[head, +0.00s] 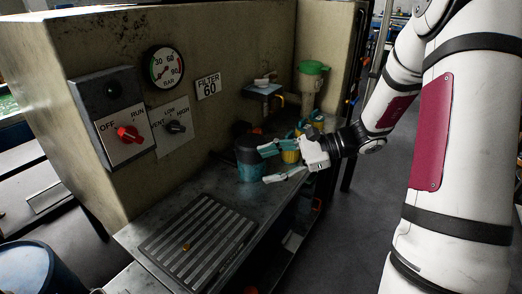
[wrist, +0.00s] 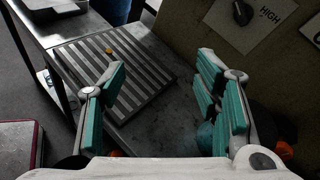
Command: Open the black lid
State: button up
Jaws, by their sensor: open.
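The black lid (head: 249,144) sits on top of a teal pot (head: 250,172) on the metal bench, upright beside the wall. My gripper (head: 265,165) is open and empty, at the right side of this pot, one finger near lid height and the other lower. I cannot tell whether a finger touches the pot.
A slotted metal grate (head: 198,242) with a small orange piece lies at the bench front. A yellow pot (head: 290,154) stands behind my gripper. A green-topped container (head: 311,80) is at the back.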

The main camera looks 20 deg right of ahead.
jog(key=w+d+f+m+t+h, duration=0.1)
jog(key=w+d+f+m+t, duration=0.2)
jog(key=d+f+m+t, duration=0.4)
jog(key=w+d+f+m+t+h, duration=0.2)
jog(key=w+d+f+m, duration=0.15)
jog(key=d, duration=0.55)
send_near(254, 148)
jog(key=shift+m, duration=0.25)
jog(key=w+f, duration=0.1)
jog(key=w, duration=0.1)
jog(key=w+f, duration=0.1)
jog(key=w, duration=0.1)
jog(key=w+f, duration=0.1)
jog(key=w, duration=0.1)
jog(key=shift+w+a, duration=0.1)
jog(key=shift+w, duration=0.25)
grip_shut()
jog(key=shift+r, duration=0.1)
